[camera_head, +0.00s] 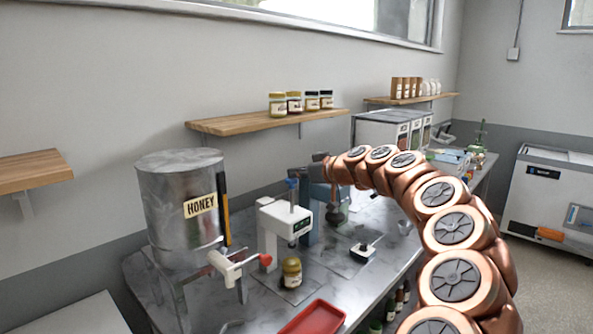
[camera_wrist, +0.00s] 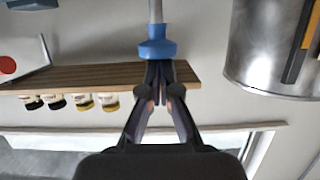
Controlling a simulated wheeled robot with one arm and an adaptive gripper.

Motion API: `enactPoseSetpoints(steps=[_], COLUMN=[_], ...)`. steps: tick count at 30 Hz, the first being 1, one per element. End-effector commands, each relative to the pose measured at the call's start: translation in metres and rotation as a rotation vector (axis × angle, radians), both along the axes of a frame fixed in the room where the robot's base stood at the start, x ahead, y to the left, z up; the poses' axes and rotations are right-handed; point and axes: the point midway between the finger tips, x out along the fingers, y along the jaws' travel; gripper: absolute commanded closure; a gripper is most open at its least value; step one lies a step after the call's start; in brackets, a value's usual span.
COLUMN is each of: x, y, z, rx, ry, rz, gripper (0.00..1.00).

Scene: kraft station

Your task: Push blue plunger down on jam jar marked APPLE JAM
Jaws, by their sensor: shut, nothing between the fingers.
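The blue plunger (camera_head: 292,184) stands upright on a thin rod on top of a white press machine (camera_head: 283,222). In the upside-down wrist view the blue plunger (camera_wrist: 156,48) and its pale rod show close beyond my fingertips. My gripper (camera_head: 297,172) is shut and empty, right by the plunger's top. In the wrist view my gripper (camera_wrist: 158,80) has its fingers together at the plunger's broad end; I cannot tell whether they touch it. A jar (camera_head: 291,272) with a yellowish lid stands under the machine's head. Its label is too small to read.
A metal HONEY tank (camera_head: 182,200) with a red-handled tap stands left of the machine. A red tray (camera_head: 313,318) lies at the table's front. A wall shelf (camera_head: 265,122) with several jars is behind.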

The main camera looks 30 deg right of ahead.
Motion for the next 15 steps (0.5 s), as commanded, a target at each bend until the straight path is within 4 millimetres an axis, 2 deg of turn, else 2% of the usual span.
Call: enactPoseSetpoints(steps=[8, 15], x=[0.000, 0.000], y=[0.000, -0.001], z=[-0.002, -0.017], rx=[0.000, 0.000], ry=[0.000, -0.001], rz=[-0.001, -0.002], gripper=[1.00, 1.00])
